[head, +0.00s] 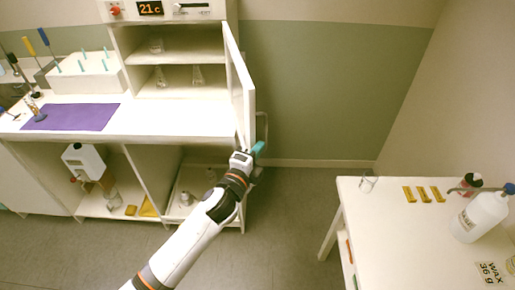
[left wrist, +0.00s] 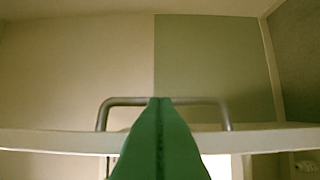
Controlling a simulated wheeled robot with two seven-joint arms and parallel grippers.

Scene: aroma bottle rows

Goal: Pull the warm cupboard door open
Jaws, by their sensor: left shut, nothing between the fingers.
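The warm cupboard (head: 180,48) stands at the top of the head view, with a 21c display on it. Its white door (head: 238,85) stands swung well out from the right side, so the shelves inside show. The grey bar handle (head: 265,125) is on the door's outer side. My left gripper (head: 258,150) is at the door's lower outer end, by the handle. In the left wrist view its green fingers (left wrist: 160,135) are shut together with the handle (left wrist: 118,101) showing on both sides of them. I cannot tell whether they touch it. My right gripper is not in view.
Glass flasks (head: 197,76) stand on the cupboard shelves. A purple mat (head: 72,116) and a white rack (head: 88,73) are on the bench at left. A white table (head: 400,240) with a bottle (head: 478,217) stands at right. The floor between is clear.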

